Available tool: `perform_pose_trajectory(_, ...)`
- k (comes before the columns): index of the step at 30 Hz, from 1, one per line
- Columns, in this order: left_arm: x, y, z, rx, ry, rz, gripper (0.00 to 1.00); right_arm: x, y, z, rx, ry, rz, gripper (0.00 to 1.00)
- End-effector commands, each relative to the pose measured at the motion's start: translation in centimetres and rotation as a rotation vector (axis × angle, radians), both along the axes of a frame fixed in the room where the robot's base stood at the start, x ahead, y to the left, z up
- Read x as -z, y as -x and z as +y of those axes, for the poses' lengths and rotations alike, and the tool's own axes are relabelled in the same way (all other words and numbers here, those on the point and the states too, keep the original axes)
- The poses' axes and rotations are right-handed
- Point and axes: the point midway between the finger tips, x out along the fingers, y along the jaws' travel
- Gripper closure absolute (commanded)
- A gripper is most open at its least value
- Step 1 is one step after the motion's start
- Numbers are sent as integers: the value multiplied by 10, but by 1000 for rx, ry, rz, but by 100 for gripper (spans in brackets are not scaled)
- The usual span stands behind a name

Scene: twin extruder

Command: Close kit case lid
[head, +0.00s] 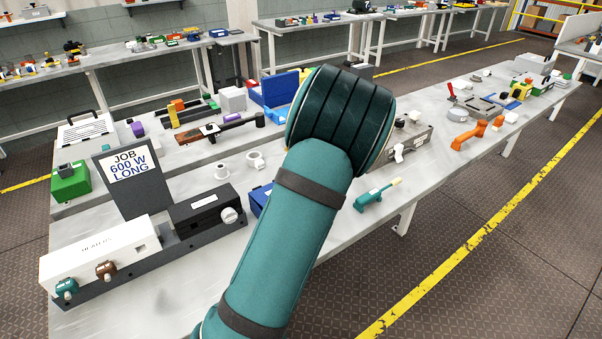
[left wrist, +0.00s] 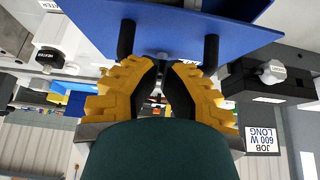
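A blue panel (left wrist: 165,20) with two black posts fills the upper middle of the left wrist view; it looks like part of the kit case. In the head view a piece of blue (head: 262,198) shows at the left edge of my arm, and the arm hides the rest. My left gripper (left wrist: 166,68) has yellow fingers with black pads, close to the panel and between the posts. A gap shows between the pads, and I cannot tell whether they hold anything. The lid's angle is hidden. My right gripper is in neither view.
A dark unit with a white knob (head: 228,215) and a JOB sign (head: 128,165) stand left of my arm. A blue open box (head: 277,92) stands behind it. A teal tool (head: 375,195) and an orange item (head: 470,135) lie on the right.

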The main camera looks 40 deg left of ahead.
Motion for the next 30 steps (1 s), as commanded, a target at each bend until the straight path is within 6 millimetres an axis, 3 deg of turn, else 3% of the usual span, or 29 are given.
perform_pose_trajectory(3, 13, 2, -6, 0, 1, 1, 100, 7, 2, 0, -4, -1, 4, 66)
perform_pose_trajectory(12, 26, 4, -13, -1, 0, 0, 100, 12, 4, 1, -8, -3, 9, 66)
perform_pose_trajectory(30, 27, 4, -13, -1, 1, 0, 100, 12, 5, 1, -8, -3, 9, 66)
